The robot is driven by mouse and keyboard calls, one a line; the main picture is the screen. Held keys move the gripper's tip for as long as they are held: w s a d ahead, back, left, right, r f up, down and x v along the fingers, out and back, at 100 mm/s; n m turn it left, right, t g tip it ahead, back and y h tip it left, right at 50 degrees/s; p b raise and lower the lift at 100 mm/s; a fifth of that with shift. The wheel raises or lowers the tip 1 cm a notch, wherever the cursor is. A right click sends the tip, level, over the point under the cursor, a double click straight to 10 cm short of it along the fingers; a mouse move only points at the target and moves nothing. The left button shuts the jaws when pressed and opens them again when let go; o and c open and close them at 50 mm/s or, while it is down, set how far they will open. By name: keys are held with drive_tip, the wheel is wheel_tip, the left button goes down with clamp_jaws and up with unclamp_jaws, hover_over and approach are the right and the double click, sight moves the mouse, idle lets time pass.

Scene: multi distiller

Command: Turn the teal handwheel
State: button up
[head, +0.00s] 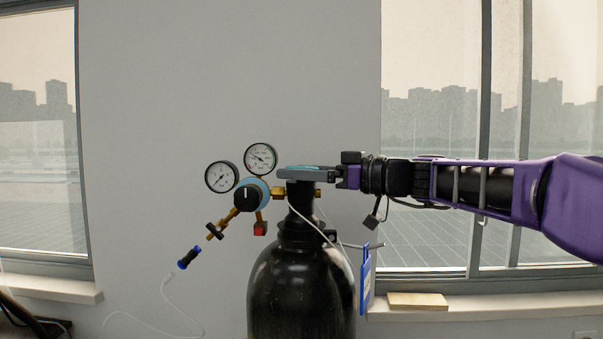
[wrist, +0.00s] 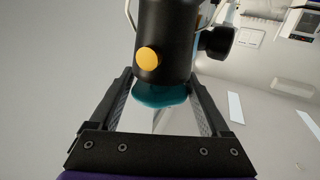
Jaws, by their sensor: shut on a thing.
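The teal handwheel (head: 318,168) is at the top of a black gas cylinder (head: 298,290), mostly hidden behind my gripper in the head view. My gripper (head: 284,174) reaches in from the right, level with the wheel, with its grey fingers along it. In the wrist view the teal handwheel (wrist: 160,97) shows between the two fingers of my gripper (wrist: 162,78), below a black valve body (wrist: 166,35) with an orange round cap. My gripper is shut on the wheel; the exact contact points are hard to see.
Two round gauges (head: 260,158) and a regulator with a black knob (head: 246,199) stick out left of the valve. A blue tag (head: 366,280) hangs at the cylinder's right. A window sill with a wooden block (head: 417,301) is at the right. The wall behind is bare.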

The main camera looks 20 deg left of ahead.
drive_tip(key=shift+c, duration=0.6)
drive_tip(key=shift+n+g, duration=0.4)
drive_tip(key=shift+g, duration=0.2)
drive_tip(key=shift+n+g+p, duration=0.5)
drive_tip(key=shift+n+g, duration=0.2)
drive_tip(key=shift+g, duration=0.4)
drive_tip(key=n+g+p, duration=0.2)
drive_tip(key=g+p, duration=0.1)
drive_tip(key=n+g+p, duration=0.1)
drive_tip(key=g+p, duration=0.1)
drive_tip(key=shift+w+r+h, duration=0.1)
drive_tip(key=shift+r+h, duration=0.25)
drive_tip(key=shift+h, duration=0.05)
drive_tip(key=n+g+h+p, duration=0.1)
drive_tip(key=g, duration=0.1)
drive_tip(key=n+g+h+p, duration=0.1)
drive_tip(key=n+g+p, duration=0.1)
drive_tip(key=shift+f, duration=0.4)
drive_tip(key=shift+f+n+g+h, duration=0.1)
drive_tip(key=shift+n+g+h, duration=0.25)
drive_tip(key=shift+g, duration=0.25)
